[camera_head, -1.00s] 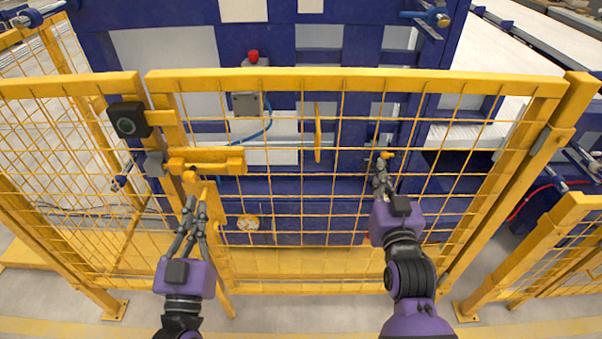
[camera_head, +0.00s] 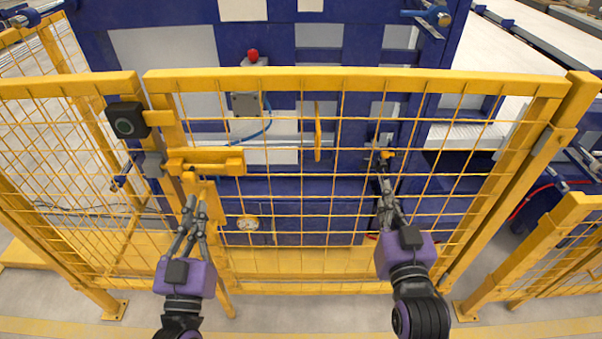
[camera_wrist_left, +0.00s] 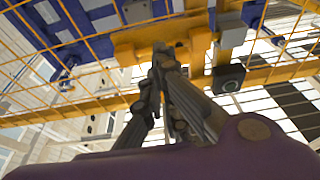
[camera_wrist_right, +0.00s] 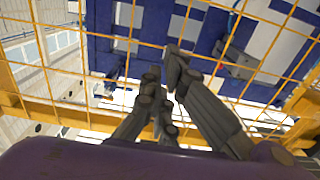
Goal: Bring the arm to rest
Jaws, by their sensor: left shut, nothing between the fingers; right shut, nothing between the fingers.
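My left gripper (camera_head: 193,212) is shut and empty, in front of the yellow mesh fence near the yellow latch (camera_head: 205,163). Its dark fingers also show in the left wrist view (camera_wrist_left: 165,75), close together below the latch. My right gripper (camera_head: 388,192) is shut and empty, in front of the right part of the mesh gate (camera_head: 350,81). In the right wrist view its fingers (camera_wrist_right: 165,80) stand before the mesh with nothing between them. I cannot tell whether either gripper touches the fence.
Behind the fence stands a blue machine (camera_head: 390,45) with a red button (camera_head: 253,56), a grey box (camera_head: 246,104) and a round gauge (camera_head: 247,223). A black box (camera_head: 127,120) sits on the left gate post. Grey floor (camera_head: 270,312) lies clear in front.

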